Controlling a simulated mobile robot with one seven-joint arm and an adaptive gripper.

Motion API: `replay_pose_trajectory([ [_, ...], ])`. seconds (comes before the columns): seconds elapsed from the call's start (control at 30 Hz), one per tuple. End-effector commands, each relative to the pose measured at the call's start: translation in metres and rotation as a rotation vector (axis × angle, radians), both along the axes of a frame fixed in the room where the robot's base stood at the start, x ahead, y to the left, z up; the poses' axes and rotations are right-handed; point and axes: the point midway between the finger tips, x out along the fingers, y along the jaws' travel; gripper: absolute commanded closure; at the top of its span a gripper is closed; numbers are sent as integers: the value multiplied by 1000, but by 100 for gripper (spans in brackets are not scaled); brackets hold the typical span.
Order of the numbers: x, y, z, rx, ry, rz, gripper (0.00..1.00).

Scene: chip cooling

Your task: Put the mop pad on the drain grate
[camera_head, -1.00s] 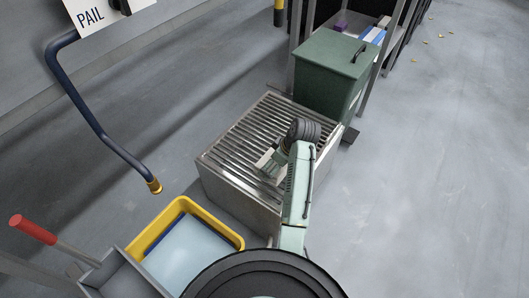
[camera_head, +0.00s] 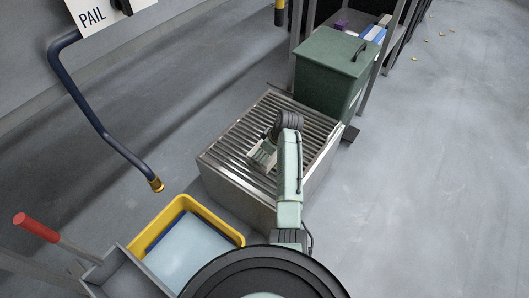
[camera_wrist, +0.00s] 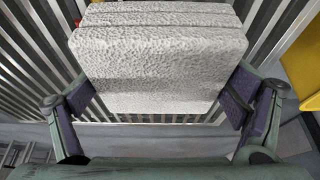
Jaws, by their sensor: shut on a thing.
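The mop pad (camera_wrist: 160,55) is a thick, pale grey, rough-textured block in the wrist view. My gripper (camera_wrist: 158,105) is shut on it, with a purple-padded finger at each side. The drain grate (camera_head: 245,130) is a metal slatted top on a box-like steel stand in the head view. My gripper (camera_head: 262,158) and the pad are over its middle. Slats show around the pad in the wrist view (camera_wrist: 275,25). I cannot tell whether the pad touches the slats, and its underside is hidden.
A green lidded bin (camera_head: 335,65) stands right behind the grate. A yellow-rimmed tub (camera_head: 225,228) is on the floor at the front left. A dark blue hose (camera_head: 95,120) with a brass end hangs at the left. The floor at the right is open.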

Motion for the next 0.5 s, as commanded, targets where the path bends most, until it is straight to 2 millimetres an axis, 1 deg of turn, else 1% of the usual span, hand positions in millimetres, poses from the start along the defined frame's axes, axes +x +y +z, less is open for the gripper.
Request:
replay_pose_trajectory([
  [0.1,0,0,-4,0,0,0,39],
  [0.13,0,0,-3,0,0,0,7],
  [0.23,0,0,-2,0,0,0,1],
  [0.5,0,0,-2,0,0,0,0],
])
